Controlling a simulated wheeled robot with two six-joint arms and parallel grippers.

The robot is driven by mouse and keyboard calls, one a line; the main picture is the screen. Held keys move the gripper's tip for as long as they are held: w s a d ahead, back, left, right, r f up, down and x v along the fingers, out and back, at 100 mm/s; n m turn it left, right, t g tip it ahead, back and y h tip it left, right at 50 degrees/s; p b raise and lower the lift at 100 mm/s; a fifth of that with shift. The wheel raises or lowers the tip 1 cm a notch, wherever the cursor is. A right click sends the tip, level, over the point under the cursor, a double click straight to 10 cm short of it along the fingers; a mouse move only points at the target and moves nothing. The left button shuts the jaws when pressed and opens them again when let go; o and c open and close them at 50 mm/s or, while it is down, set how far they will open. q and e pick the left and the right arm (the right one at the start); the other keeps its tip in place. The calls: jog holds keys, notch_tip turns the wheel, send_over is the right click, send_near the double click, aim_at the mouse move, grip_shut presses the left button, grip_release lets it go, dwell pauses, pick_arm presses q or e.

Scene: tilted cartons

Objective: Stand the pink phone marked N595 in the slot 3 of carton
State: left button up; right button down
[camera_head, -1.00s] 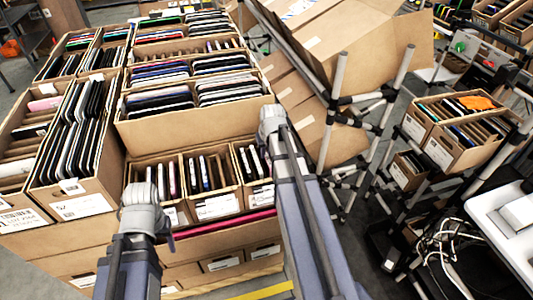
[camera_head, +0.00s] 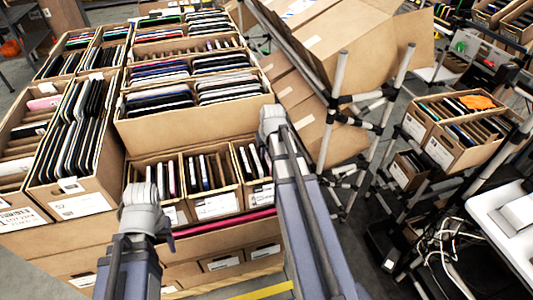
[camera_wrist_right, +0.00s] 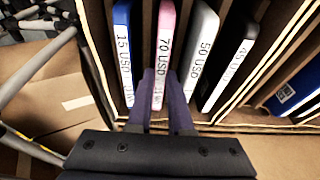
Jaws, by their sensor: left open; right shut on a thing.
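The pink phone (camera_wrist_right: 164,40) stands in a slot of the carton (camera_wrist_right: 97,62) in the right wrist view, its edge label reading 70 USD; I cannot read N595. My right gripper (camera_wrist_right: 166,98) is shut on its near end, one finger on each side. Slot numbers do not show. In the head view my right arm hides its fingers. My left gripper (camera_head: 168,238) is open, low before the cartons, its fingers mostly hidden.
Small cartons (camera_head: 215,206) with upright phones line the front row of the rack. Larger filled cartons (camera_head: 195,128) stand behind and above them. Metal posts (camera_head: 335,110) and tilted cardboard (camera_head: 365,50) are close on the right of my right arm.

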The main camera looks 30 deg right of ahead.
jog(key=c, duration=0.8)
grip_release()
jog(key=shift+o, duration=0.2)
jog(key=p+v, duration=0.7)
jog(key=v, duration=0.1)
jog(key=shift+w+p, duration=0.1)
jog(key=shift+p, duration=0.2)
notch_tip(320, 180, up, 9)
jog(key=p, duration=0.9)
jog(key=shift+f, duration=0.15)
